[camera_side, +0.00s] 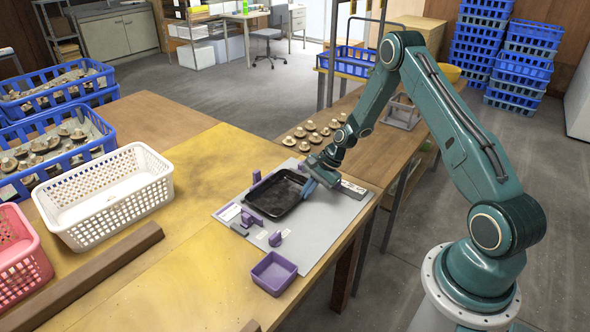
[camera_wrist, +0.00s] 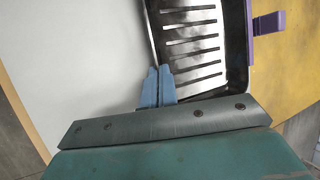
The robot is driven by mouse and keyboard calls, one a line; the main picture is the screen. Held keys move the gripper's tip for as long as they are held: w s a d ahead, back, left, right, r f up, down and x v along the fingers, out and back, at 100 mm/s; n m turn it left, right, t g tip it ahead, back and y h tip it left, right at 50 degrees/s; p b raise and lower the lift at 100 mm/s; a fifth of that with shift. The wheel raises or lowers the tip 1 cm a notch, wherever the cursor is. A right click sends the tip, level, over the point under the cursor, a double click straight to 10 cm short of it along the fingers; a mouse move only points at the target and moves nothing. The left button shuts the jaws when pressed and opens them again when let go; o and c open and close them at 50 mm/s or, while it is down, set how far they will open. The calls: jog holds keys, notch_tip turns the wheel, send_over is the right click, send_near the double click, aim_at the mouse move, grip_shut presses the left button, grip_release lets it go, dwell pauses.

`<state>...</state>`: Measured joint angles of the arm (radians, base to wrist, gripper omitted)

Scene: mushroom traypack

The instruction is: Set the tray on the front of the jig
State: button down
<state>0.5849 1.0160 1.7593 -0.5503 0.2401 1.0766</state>
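The black tray (camera_side: 275,196) is over the left half of the pale grey jig board (camera_side: 318,232), among small purple posts; I cannot tell whether it rests on the board or is just above it. My gripper (camera_side: 308,187) is at the tray's right side. In the wrist view the light blue fingers (camera_wrist: 158,88) are close together with the edge of the ribbed black tray (camera_wrist: 205,40) between them. A purple post (camera_wrist: 268,22) stands just beyond the tray's far wall.
A small purple bin (camera_side: 274,273) sits at the board's front edge. A white basket (camera_side: 105,197) and a brown bar (camera_side: 90,277) lie to the left. Several mushrooms (camera_side: 312,133) lie behind the board. Blue crates (camera_side: 48,152) of mushrooms stand at far left.

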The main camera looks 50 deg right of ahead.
jog(key=shift+r, duration=0.1)
notch_tip(320, 180, up, 20)
dwell(0.8)
jog(key=shift+s, duration=0.15)
dwell(0.4)
jog(key=s, duration=1.5)
jog(key=shift+s, duration=0.3)
notch_tip(320, 180, down, 16)
jog(key=shift+f, duration=0.1)
jog(key=shift+f, duration=1.85)
